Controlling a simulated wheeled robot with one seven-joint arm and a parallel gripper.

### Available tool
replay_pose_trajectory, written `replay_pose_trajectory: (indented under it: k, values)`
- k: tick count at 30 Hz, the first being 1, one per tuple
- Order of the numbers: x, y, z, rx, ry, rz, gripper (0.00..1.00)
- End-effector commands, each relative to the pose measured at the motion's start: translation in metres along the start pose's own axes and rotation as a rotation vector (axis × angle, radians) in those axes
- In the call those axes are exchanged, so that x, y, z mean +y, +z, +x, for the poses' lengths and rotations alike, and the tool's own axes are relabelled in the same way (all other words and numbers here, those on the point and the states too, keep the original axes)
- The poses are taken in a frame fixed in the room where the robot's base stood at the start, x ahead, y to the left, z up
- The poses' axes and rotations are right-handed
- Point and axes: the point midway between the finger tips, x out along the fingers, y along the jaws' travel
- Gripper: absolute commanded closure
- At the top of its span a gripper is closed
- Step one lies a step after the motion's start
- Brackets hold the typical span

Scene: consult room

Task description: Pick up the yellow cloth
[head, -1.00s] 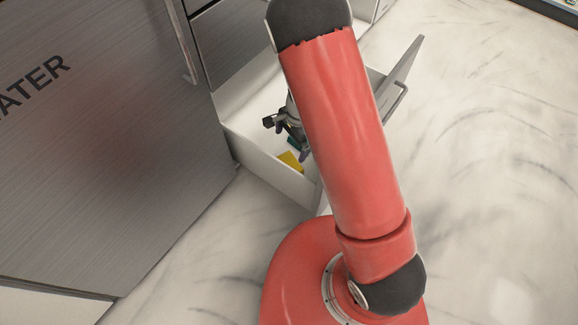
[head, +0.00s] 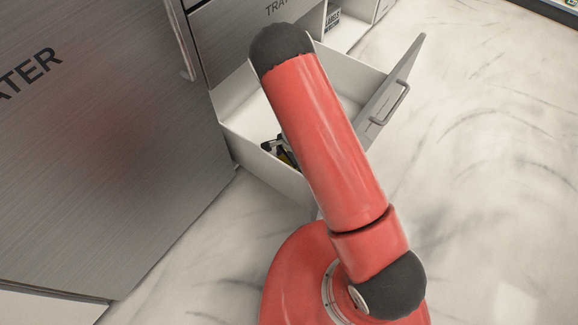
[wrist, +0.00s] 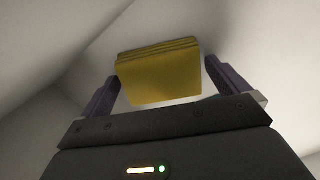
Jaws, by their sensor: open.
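The yellow cloth (wrist: 160,78) is a folded, layered block in the wrist view, lying in the drawer. My gripper (wrist: 162,80) is open, with one dark finger to the left of the cloth and one to the right. Gaps show between the cloth and the fingers. In the head view my gripper (head: 280,150) is down inside the open drawer (head: 262,162), partly hidden by my red arm.
The drawer's white walls surround my gripper closely. Its grey front (head: 392,90) with a handle stands pulled out to the right. A large metal panel (head: 110,130) stands on the left. The marble floor at right is clear.

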Motion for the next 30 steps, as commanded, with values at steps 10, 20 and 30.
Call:
replay_pose_trajectory:
  k: [10, 20, 30]
  values:
    - [0.0, 0.0, -0.001, 0.0, 0.0, 0.0, 0.31]
    - [-0.001, 0.001, -0.004, 0.0, -0.001, -0.001, 0.38]
    - [-0.002, 0.006, -0.05, 0.001, -0.005, -0.003, 0.38]
